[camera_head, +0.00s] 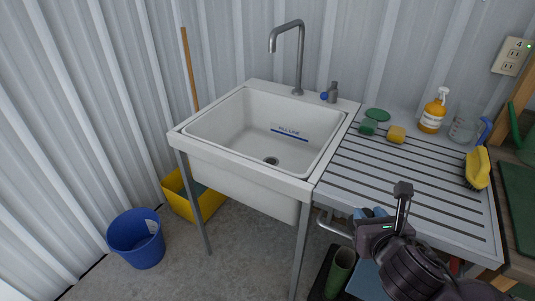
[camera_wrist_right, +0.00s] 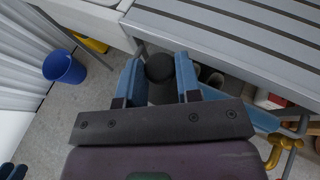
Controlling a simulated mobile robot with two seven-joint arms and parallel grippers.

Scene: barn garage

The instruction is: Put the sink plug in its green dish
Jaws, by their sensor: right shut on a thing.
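My right gripper (camera_head: 372,212) is in front of the drainboard's front edge, low and right of the sink. In the right wrist view its blue fingers are shut on a dark round thing, which I take to be the sink plug (camera_wrist_right: 159,68). In the head view the plug is hidden by the gripper.
The white sink (camera_head: 244,164) has an open drain (camera_head: 271,161) and a tall tap. A blue bucket (camera_head: 136,239) stands on the floor.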

